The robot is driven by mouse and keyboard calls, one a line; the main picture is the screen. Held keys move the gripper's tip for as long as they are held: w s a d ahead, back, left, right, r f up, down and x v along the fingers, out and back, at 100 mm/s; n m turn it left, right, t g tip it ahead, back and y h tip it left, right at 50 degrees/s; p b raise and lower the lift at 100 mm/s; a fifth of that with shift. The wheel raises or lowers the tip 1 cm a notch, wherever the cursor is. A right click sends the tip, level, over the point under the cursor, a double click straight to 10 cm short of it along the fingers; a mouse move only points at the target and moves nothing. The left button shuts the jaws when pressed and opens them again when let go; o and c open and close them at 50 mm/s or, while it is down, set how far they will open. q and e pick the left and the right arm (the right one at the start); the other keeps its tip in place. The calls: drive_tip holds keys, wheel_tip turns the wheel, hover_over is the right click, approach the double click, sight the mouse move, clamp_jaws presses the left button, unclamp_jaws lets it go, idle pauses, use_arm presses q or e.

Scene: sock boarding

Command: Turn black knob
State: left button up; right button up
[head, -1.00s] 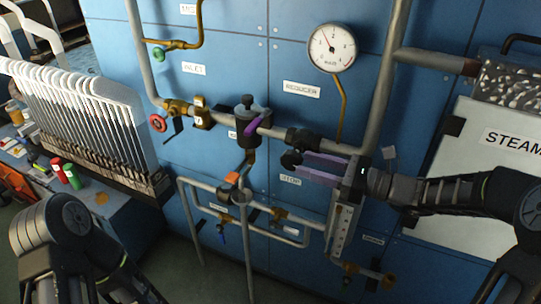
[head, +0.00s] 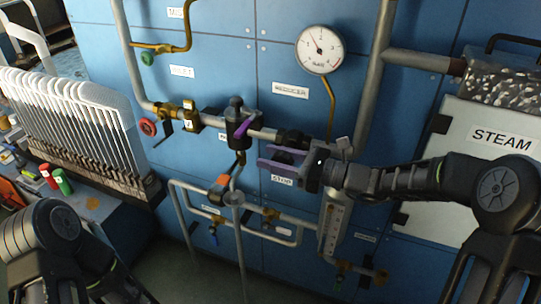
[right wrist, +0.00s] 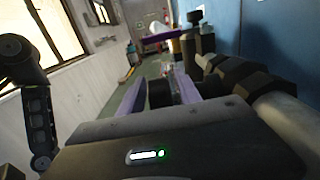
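The black knob (head: 284,157) sits on the pipe valve above the STOP label, partly hidden by my gripper. My right gripper (head: 272,158) reaches in from the right. Its two purple fingers are apart, one above and one below the knob. In the right wrist view the purple fingers (right wrist: 155,92) stand open with a dark round shape between them, which looks like the knob. I cannot tell whether the fingers touch it. My left arm shows at the lower left of the head view, but its gripper cannot be seen.
A black reducer with a purple lever (head: 244,127) is close left of the gripper. A pressure gauge (head: 319,50) is above, and a red handwheel (head: 148,127) is further left. A STEAM panel (head: 480,165) is at right. Pipes run below the gripper.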

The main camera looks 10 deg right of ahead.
drive_tip(key=shift+w+a, duration=0.15)
drive_tip(key=shift+a, duration=0.15)
clamp_jaws()
idle(0.3)
